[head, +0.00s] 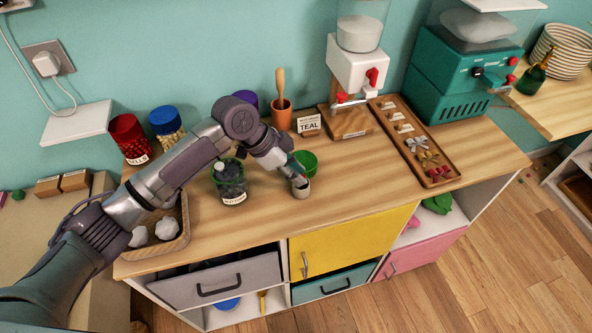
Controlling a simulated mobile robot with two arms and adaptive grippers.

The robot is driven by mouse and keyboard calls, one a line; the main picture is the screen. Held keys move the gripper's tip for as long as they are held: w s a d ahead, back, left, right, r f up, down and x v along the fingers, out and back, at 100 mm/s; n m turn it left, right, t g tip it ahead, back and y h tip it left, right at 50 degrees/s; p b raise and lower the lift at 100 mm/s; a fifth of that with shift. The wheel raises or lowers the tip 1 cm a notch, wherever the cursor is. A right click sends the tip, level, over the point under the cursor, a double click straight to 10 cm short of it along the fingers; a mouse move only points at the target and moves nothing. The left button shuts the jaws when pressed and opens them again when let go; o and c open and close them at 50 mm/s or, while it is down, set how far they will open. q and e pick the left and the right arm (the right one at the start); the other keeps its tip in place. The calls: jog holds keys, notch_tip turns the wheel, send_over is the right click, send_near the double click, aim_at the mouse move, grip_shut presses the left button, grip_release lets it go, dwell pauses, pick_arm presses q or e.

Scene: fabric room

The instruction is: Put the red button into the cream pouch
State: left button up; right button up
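My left gripper (300,186) is low over the wooden counter, right beside a small green cup (305,163). A small pale shape shows at its tips, and I cannot tell whether it is a held thing or part of the gripper. No single red button can be made out. A jar with a red lid and red contents (130,140) stands at the back left, with a label too small to read surely. Cream-white lumps (166,228) lie in a wooden tray at the left; I cannot tell whether one is the cream pouch. My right gripper is out of view.
A dark-filled glass jar (231,184) stands under my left forearm. A blue-lidded jar (166,125), an orange pot (281,116), a TEAL sign (309,125) and a dispenser (358,70) line the back. A tray of bows (415,145) lies right. The front right counter is clear.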

pick_arm(q)
jog(key=o, duration=0.4)
jog(key=v, duration=1.2)
